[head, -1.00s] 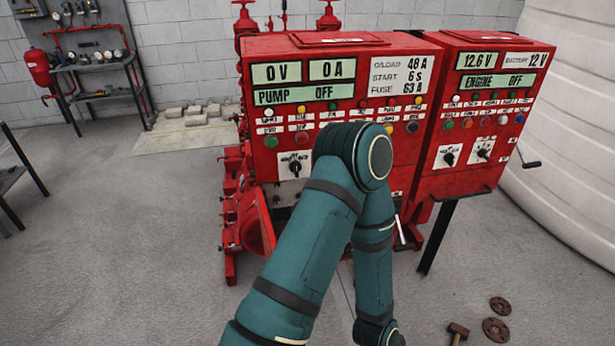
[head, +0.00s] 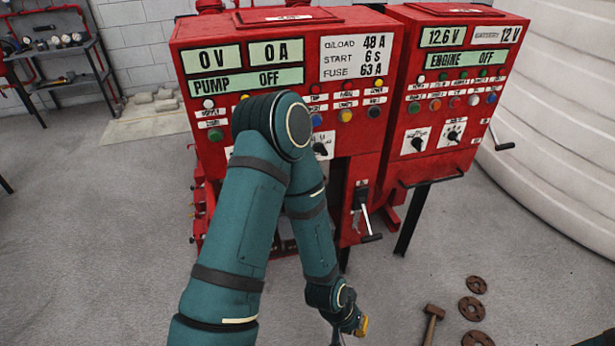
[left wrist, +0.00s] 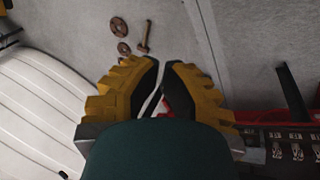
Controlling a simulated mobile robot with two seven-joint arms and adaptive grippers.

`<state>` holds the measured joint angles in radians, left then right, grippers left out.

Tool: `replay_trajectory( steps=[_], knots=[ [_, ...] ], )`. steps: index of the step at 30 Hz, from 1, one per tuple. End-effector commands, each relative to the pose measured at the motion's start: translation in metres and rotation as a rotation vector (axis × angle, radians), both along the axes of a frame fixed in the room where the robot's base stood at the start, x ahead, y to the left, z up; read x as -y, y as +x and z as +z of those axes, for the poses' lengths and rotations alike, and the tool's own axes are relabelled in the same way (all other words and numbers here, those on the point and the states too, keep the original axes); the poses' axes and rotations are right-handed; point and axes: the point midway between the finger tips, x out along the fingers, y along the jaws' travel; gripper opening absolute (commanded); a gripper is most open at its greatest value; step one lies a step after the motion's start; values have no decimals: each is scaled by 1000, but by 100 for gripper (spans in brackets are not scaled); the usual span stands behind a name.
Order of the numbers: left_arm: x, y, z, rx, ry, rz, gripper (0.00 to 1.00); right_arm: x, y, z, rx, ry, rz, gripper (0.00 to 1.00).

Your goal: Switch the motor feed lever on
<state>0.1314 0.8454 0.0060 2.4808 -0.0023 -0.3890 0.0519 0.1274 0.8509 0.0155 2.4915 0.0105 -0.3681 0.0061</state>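The red pump cabinet (head: 350,150) reads 0 V, 0 A and PUMP OFF. A lever with a pale shaft and dark grip (head: 367,222), probably the motor feed lever, sticks out low on its right side and slants down. My left arm crosses in front of the cabinet and hides part of its panel. My left gripper (head: 358,327) is low over the floor, below and apart from the lever. In the left wrist view its yellow fingers with black pads (left wrist: 161,85) nearly meet, with a thin gap and nothing held. My right gripper is not in view.
The red engine cabinet (head: 455,95) stands to the right, with a side crank (head: 501,138) and a dark leg (head: 425,218). A hammer (head: 433,322) and rusty discs (head: 472,308) lie on the floor. A large white tank (head: 560,180) bounds the right.

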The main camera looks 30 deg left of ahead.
Motion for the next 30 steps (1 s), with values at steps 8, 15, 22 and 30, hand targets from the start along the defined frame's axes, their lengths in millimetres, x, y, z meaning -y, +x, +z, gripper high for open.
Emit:
replay_trajectory(
  steps=[8, 15, 22, 30],
  knots=[
    [-97, 113, -14, 262, -71, 580, 0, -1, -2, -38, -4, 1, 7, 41],
    [-222, 197, 24, 587, -371, 1092, 0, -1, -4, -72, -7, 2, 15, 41],
    [-304, 223, 72, 782, -705, 1298, 0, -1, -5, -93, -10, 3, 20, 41],
    [-328, 226, 94, 830, -850, 1338, 0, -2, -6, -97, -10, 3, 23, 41]
  ],
)
